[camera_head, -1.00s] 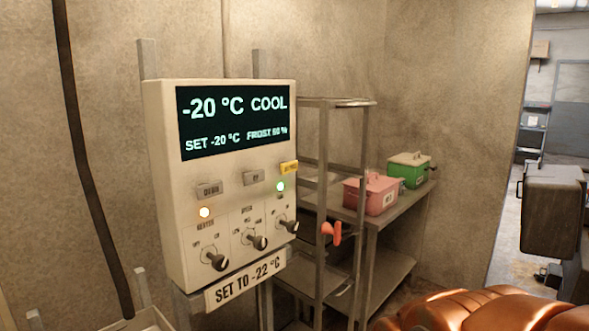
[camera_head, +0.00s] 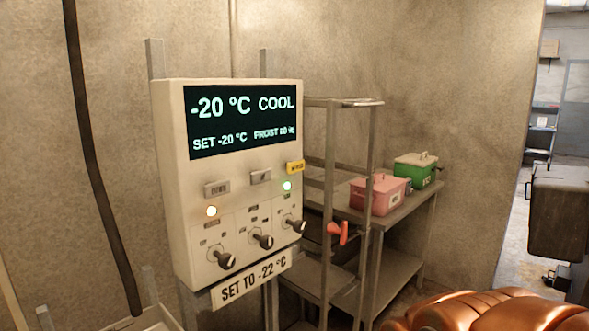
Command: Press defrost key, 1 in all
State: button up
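The key labels are too small to read surely, so I cannot confirm which is defrost. My gripper is not visible in this view.
Three black knobs (camera_head: 263,241) stick out below the keys. A SET TO -22 °C sign (camera_head: 250,282) hangs underneath. A metal rack (camera_head: 330,180) stands close right, with a red handle (camera_head: 338,232). Pink (camera_head: 375,195) and green (camera_head: 412,173) boxes sit on a table behind. A doorway opens far right.

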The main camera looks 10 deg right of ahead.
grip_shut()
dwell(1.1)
